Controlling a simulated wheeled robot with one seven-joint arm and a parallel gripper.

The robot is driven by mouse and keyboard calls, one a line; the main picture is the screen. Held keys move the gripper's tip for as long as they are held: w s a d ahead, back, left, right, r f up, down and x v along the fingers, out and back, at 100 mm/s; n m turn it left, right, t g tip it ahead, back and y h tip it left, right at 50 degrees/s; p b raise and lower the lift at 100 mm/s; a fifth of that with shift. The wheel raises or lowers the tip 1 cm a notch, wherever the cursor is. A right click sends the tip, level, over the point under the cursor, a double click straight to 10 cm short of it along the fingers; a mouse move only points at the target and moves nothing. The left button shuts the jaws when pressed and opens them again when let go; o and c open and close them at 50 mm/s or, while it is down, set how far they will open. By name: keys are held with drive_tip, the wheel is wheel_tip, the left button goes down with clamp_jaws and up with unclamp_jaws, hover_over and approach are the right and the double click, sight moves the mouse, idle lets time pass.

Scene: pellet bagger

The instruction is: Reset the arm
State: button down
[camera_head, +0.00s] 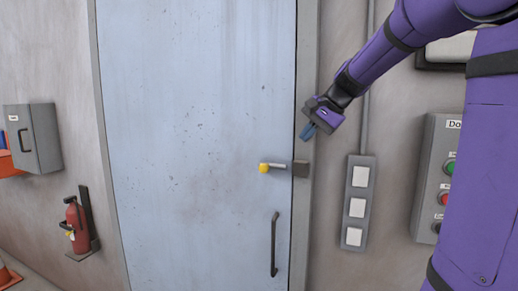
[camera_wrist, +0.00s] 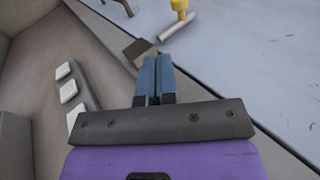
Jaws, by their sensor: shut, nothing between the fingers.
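My gripper (camera_head: 308,131) is at the end of my purple arm, in front of the door frame's right side. It is above and a little right of the door's yellow-knobbed lever (camera_head: 272,166). In the wrist view my gripper (camera_wrist: 155,62) has its blue fingers together with nothing between them. The lever's yellow knob (camera_wrist: 180,6) shows beyond the fingertips, apart from them. The pale blue door (camera_head: 200,130) looks closed in its grey frame.
A dark pull handle (camera_head: 274,245) is low on the door. A panel of white switches (camera_head: 357,205) and a grey box with coloured buttons (camera_head: 432,180) are on the right wall. A fire extinguisher (camera_head: 76,226), a grey box (camera_head: 35,138) and a traffic cone (camera_head: 8,276) are left.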

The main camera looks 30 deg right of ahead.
drive_tip(key=s+a+f+n+h, duration=0.1)
drive_tip(key=s+a+f+n, duration=0.2)
drive_tip(key=s, duration=0.4)
drive_tip(key=s+a+f+n+h, duration=0.1)
drive_tip(key=s+a+f+n, duration=0.2)
drive_tip(key=s+a, duration=0.5)
drive_tip(key=s+a+f+n+g+h, duration=0.1)
drive_tip(key=s+a+f+n+h, duration=0.1)
drive_tip(key=s+a+n, duration=0.3)
drive_tip(key=shift+s+a+f+n, duration=0.15)
drive_tip(key=shift+s+f+n, duration=0.15)
drive_tip(key=shift+s+f, duration=0.75)
drive_tip(key=shift+s+r, duration=0.1)
drive_tip(key=shift+r, duration=0.05)
